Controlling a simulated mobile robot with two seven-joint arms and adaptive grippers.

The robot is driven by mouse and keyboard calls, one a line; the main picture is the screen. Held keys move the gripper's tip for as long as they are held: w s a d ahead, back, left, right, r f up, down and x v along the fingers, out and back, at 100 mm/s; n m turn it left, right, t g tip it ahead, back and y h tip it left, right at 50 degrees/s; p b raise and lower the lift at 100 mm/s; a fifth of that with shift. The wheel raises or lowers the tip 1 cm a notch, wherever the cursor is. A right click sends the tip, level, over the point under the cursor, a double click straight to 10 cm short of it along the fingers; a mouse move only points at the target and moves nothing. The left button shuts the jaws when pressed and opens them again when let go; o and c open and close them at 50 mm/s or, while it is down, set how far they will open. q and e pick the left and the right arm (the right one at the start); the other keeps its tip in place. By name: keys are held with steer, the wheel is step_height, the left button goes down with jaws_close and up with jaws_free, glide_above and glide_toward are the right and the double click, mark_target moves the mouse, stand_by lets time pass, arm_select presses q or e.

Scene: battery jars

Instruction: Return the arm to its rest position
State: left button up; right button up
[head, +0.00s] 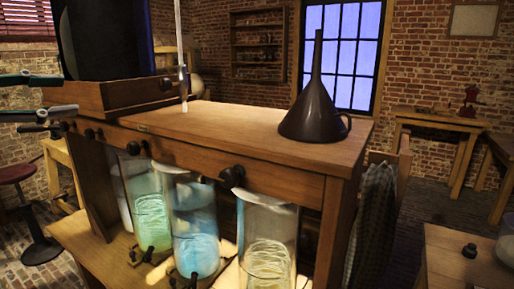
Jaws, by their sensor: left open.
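My left gripper (66,95) comes in from the left edge of the head view. Its two dark fingers are apart and nothing shows between them. It is beside the left end of the wooden bench (230,127), in front of a wooden box there. The rest of my left arm is out of view. My right gripper is not in view.
A dark funnel (314,112) stands upside down on the bench top. Glass jars (268,235) with pale liquid stand below, near dark knobs. A thin pale rod (181,50) rises by the box (130,94). A stool (36,215) stands left.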

arm_select(q)
steer(key=w+d+f+n+g+h, duration=0.1)
steer(key=w+d+f+n+h, duration=0.15)
steer(key=d+f+n, duration=0.5)
steer(key=w+d+f+n+g+h, duration=0.15)
steer(key=d+f+h, duration=0.3)
steer(key=f, duration=0.55)
step_height(320, 180, down, 17)
steer(key=d+n+t+y, duration=0.2)
steer(key=n+t+y, duration=0.25)
steer(key=n, duration=1.15)
steer(key=s+f+n+g+y, duration=0.1)
steer(key=s+f+n+y, duration=0.25)
steer(key=f+n, duration=0.55)
steer(key=s+f+n+y, duration=0.3)
steer(key=s+f+n, duration=0.15)
steer(key=f, duration=0.75)
steer(key=s+d+f+n+g+y, duration=0.1)
steer(key=s+f+n+g, duration=0.3)
steer(key=s+f+n, duration=0.4)
steer(key=s+d+f, duration=0.1)
steer(key=s+f, duration=0.6)
steer(key=f, duration=0.1)
steer(key=shift+d+f+g+y, duration=0.3)
steer(key=shift+d+f+g, duration=0.05)
steer(key=shift+g, duration=0.05)
